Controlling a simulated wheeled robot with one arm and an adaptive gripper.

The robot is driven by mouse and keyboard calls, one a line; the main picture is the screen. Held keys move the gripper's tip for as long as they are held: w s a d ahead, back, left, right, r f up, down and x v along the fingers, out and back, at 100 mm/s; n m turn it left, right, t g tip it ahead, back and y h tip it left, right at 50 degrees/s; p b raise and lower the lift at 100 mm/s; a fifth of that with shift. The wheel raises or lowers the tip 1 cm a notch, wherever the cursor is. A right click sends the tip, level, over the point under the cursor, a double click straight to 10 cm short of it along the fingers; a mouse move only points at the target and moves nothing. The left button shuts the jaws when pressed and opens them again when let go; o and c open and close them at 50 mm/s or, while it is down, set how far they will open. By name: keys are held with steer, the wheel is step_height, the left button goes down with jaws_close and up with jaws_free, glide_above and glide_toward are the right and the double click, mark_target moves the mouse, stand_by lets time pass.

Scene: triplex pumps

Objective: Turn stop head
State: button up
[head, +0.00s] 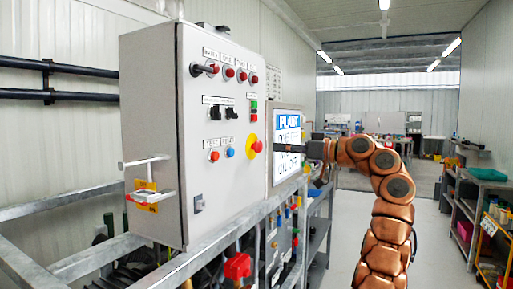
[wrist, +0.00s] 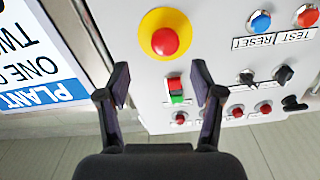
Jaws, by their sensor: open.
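The stop head is a round red knob (head: 257,146) on a yellow disc, on the front of the grey control box (head: 160,110). In the wrist view the red stop head (wrist: 165,41) and its yellow disc (wrist: 180,20) lie just beyond my fingertips, roughly centred between them. My gripper (wrist: 160,75) is open and empty, with one finger on each side of the gap. In the head view my gripper (head: 280,148) reaches in from the right towards the stop head, apart from it. The picture is upside down in the wrist view.
A red and green button pair (wrist: 176,90), dark switches (wrist: 247,77) and red and blue buttons (wrist: 260,20) sit close by on the panel. The PLANT screen (head: 287,143) stands beside the box. Metal rails (head: 90,255) run below. The aisle at right is open.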

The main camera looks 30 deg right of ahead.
mark_target(261, 147)
steer(key=x, duration=0.7)
steer(key=shift+w+a+p, duration=0.1)
steer(key=shift+a+p, duration=0.3)
steer(key=shift+a, duration=0.1)
